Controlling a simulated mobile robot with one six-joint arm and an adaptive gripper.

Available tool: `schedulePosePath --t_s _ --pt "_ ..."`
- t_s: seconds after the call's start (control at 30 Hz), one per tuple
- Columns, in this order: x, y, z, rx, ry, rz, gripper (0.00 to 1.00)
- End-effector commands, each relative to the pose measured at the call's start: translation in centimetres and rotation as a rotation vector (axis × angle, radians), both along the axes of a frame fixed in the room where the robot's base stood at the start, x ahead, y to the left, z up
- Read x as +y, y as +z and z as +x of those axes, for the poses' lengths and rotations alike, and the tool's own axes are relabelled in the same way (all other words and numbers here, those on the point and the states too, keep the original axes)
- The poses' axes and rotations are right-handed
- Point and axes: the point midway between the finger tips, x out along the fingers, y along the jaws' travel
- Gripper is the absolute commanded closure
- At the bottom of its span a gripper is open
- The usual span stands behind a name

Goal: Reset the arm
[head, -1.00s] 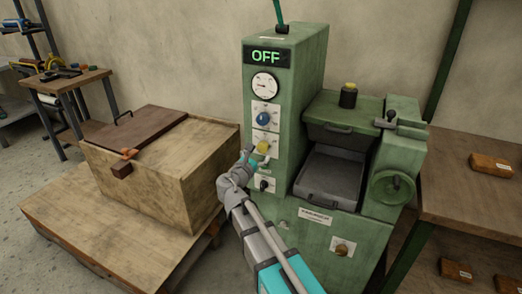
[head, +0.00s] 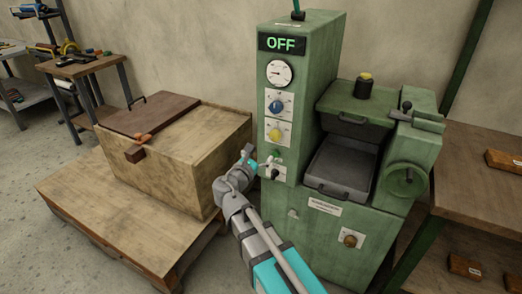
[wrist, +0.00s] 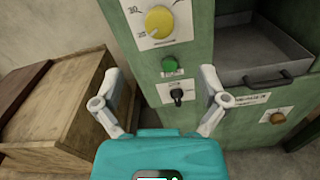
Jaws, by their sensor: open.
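My gripper (head: 256,163) is open and empty in front of the lower control panel of the green machine (head: 330,235). In the wrist view its two fingers (wrist: 161,86) stand wide apart, with a black switch (wrist: 177,96) and a green button (wrist: 169,65) visible between and beyond them. Nothing is between the fingers, and they look clear of the panel. A yellow knob (wrist: 159,22) is above the button. The display (head: 281,43) reads OFF.
A wooden box (head: 195,150) with a brown lid (head: 150,115) stands on a low platform (head: 120,225) at left. The machine's grey tray (head: 340,165) and handwheel (head: 405,179) are right of the panel. A wooden table (head: 480,190) is farther right.

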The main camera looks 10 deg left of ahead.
Motion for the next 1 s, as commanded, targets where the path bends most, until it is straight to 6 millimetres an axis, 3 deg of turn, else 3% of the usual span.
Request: schedulePosePath --t_s 0.17,0.27,0.57,0.8,1.0 --pt "-1.1 -0.5 0.1 0.008 -0.023 0.047 0.07" --pt "-2.9 -1.2 0.2 0.020 -0.065 0.124 0.07" --pt "-12.4 -6.2 -0.4 0.063 -0.346 0.595 0.07" --pt "-19.5 -10.9 -2.9 0.053 -0.673 1.025 0.07" --pt "-23.6 -14.3 -6.0 0.013 -0.977 1.349 0.07"
